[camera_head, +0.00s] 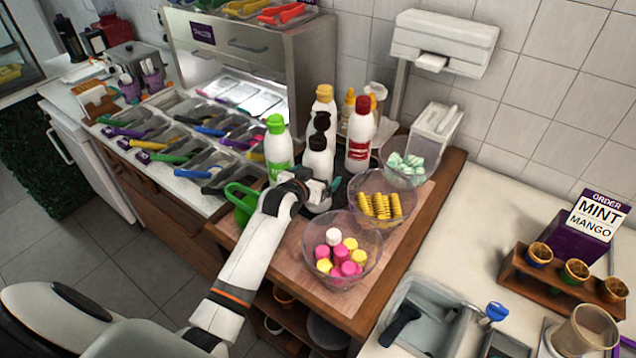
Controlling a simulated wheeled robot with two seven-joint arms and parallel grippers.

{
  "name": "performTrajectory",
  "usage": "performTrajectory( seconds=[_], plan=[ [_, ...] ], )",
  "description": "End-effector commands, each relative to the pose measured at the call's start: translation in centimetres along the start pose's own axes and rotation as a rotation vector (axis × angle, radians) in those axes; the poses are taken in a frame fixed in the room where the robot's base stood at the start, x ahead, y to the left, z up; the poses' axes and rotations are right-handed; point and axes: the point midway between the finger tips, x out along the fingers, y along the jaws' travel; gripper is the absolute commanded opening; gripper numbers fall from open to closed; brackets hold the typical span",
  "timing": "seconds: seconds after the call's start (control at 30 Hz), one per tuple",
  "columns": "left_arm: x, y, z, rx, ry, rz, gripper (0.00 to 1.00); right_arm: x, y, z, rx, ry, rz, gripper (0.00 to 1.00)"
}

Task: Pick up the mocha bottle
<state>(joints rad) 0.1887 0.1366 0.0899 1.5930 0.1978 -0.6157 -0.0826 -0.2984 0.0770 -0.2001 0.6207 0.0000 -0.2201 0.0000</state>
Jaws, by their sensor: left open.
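White sauce bottles stand in a group on the dark tray at the back of the wooden counter. Two have dark caps: a front bottle (318,163) and one just behind it, mostly hidden. I cannot read a mocha label on either. Beside them are a green-capped bottle (278,150), a red-capped bottle (359,145) and a yellow-capped bottle (324,104). My left gripper (333,188) is open, low in front of the front dark-capped bottle. Its wrist hides that bottle's base; I cannot tell whether the fingers touch it. My right gripper is out of view.
Clear bowls of yellow pieces (411,207), pink and yellow pieces (373,268) and mint-green pieces (428,171) stand close on the right. A green jug (243,202) is left of my gripper. Topping trays with coloured scoops lie farther left. A white dispenser (443,41) hangs behind.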

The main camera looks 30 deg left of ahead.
Motion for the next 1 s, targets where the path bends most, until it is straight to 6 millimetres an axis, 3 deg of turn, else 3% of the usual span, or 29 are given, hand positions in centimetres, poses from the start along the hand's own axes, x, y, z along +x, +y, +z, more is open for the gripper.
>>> performTrajectory(
  seconds=[0.07, 0.37, 0.7, 1.0],
  plan=[
    [0.0, 0.0, 0.0, 0.000, 0.000, 0.000, 0.95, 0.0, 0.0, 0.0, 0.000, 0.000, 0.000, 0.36],
    [0.0, 0.0, -0.1, 0.000, 0.001, 0.000, 0.47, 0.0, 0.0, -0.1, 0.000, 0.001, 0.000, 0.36],
    [-0.3, 0.0, 1.1, 0.001, -0.013, 0.000, 0.47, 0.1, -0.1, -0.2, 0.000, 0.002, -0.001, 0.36],
    [-2.2, 0.0, 5.6, 0.002, -0.019, 0.001, 0.47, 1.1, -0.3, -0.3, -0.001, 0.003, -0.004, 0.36]
  ],
)
